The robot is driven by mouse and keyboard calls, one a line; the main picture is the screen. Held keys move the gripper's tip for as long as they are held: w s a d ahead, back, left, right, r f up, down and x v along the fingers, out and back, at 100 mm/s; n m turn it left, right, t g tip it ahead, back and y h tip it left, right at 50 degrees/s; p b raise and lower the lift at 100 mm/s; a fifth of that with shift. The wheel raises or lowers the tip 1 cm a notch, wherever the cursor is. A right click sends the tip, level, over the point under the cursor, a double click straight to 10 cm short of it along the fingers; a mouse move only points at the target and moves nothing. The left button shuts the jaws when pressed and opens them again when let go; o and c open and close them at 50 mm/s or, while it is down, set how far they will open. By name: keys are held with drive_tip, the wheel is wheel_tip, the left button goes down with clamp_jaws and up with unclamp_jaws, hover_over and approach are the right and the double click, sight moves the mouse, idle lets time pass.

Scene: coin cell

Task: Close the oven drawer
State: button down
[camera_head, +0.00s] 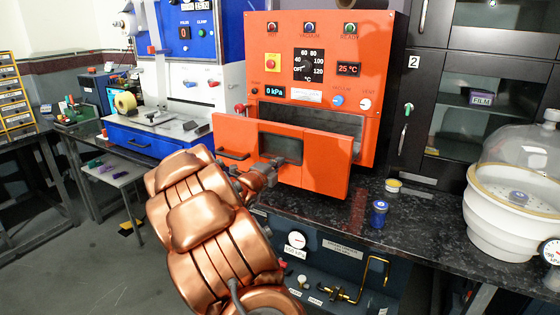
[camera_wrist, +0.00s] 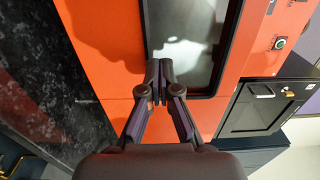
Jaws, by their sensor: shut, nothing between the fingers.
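The orange oven (camera_head: 272,40) stands on the dark speckled counter. Its drawer front (camera_head: 321,166), an orange panel with a dark window (camera_head: 281,147) and a black handle at its left, stands out from the oven body, with a dark opening visible behind its top edge. My gripper (camera_head: 276,164) is in front of this panel, near the lower edge of the window. In the wrist view my gripper (camera_wrist: 158,80) is shut and empty, its fingertips at the window's edge on the orange panel (camera_wrist: 105,35). I cannot tell whether the tips touch it.
A blue jar (camera_head: 378,214) and a small yellow-rimmed tin (camera_head: 393,186) stand on the counter to the right. A white vessel with a clear dome (camera_head: 515,205) is at the far right. A blue and white machine (camera_head: 190,85) stands left of the oven.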

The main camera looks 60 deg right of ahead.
drive_tip(key=shift+d, duration=0.7)
drive_tip(key=shift+d, duration=0.15)
